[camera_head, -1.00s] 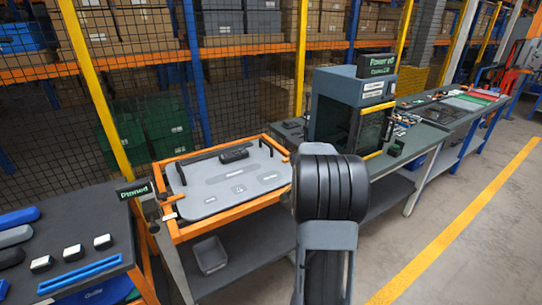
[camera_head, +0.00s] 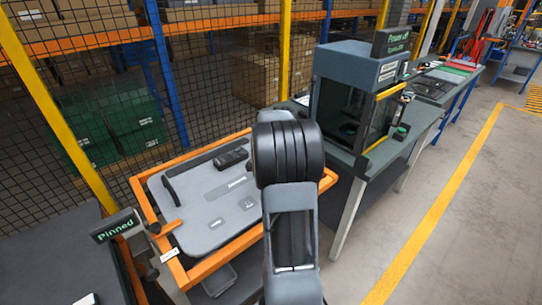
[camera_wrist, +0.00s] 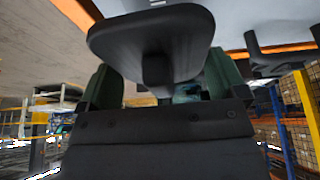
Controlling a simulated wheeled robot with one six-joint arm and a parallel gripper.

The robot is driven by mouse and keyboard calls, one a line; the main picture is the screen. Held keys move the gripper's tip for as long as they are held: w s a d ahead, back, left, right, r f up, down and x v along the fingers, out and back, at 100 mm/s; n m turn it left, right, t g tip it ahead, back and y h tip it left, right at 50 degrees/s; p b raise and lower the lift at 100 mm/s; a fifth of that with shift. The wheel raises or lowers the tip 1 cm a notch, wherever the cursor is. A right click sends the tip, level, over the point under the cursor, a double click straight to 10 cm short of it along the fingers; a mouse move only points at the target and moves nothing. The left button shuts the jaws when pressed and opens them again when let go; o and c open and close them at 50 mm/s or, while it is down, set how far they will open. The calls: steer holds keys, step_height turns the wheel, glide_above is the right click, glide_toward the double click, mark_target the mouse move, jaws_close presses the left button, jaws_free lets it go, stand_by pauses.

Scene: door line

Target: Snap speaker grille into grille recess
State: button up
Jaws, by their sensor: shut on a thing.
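In the wrist view my gripper (camera_wrist: 160,88) is shut on a dark rounded plate with a short stem, which looks like the speaker grille (camera_wrist: 150,32). The stem sits between the two fingers, and the plate is beyond them. In the head view my own arm hides the gripper and the held part. A grey door panel (camera_head: 205,208) lies in an orange frame, left of and partly behind my arm. It has shallow marked areas and small recesses; I cannot tell which is the grille recess. A dark switch-like part (camera_head: 231,158) sits near the panel's far edge.
A grey cabinet machine (camera_head: 345,95) stands on a bench right of the frame. A "Pinned" sign (camera_head: 115,225) stands at the frame's left corner, beside a dark table (camera_head: 60,260). Mesh fencing is behind. Open floor (camera_head: 445,170) lies to the right.

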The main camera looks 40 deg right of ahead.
steer(key=shift+w+f, duration=0.25)
steer(key=shift+w, duration=0.05)
steer(key=shift+s+d+f+b, duration=0.1)
steer(key=shift+s+f+b, duration=0.1)
steer(key=shift+f+b, duration=1.35)
steer(key=shift+f, duration=1.1)
steer(key=shift+b, duration=0.35)
steer(key=shift+f+b, duration=0.9)
steer(key=shift+b, duration=0.15)
stand_by(0.4)
